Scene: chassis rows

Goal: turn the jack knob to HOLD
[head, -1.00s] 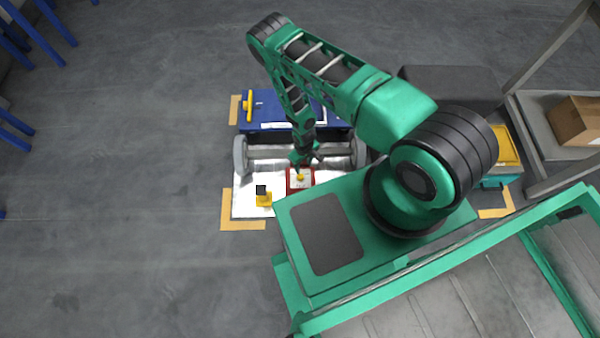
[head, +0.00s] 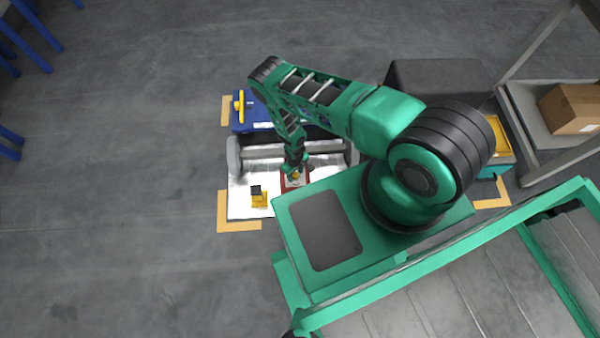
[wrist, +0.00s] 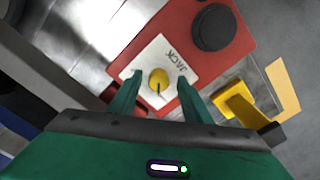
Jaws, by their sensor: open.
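The jack knob is a small yellow round knob (wrist: 159,78) with a dark pointer line, in the middle of a white plate (wrist: 144,61) lettered JACK. The plate sits on a red box (wrist: 238,47), which also shows in the head view (head: 284,186). My gripper (wrist: 158,86) is open, its two green fingers on either side of the knob in the wrist view; I cannot tell whether they touch it. In the head view my gripper (head: 294,172) is over the red box and largely hides the knob. No HOLD mark is readable.
A black round button (wrist: 213,27) is on the same red box. A yellow part with a black top (head: 259,198) stands left of it on the silver chassis (head: 237,207). A grey roller (head: 262,153) and a blue chassis (head: 240,124) lie behind. Open floor is at left.

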